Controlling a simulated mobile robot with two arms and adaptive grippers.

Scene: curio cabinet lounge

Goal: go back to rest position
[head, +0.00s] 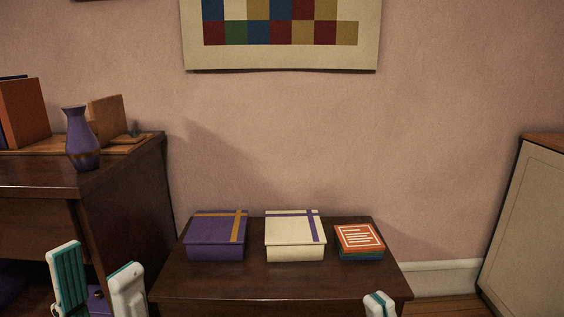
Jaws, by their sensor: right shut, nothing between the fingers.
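My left gripper (96,262) is at the lower left, in front of the dark cabinet. Its two white fingers with teal pads stand well apart, with nothing held between them. My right gripper (380,303) shows only as white and teal fingertips at the bottom edge, in front of the small table's right part. It is shut and empty; the rest of it is out of frame. Both grippers are apart from the boxes.
A low dark table (270,288) bears a purple box (216,240), a cream box (293,238) and a stack of coasters (359,240). A purple vase (82,140) stands on the dark cabinet (130,200) at left. A pale panel (530,230) stands at right.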

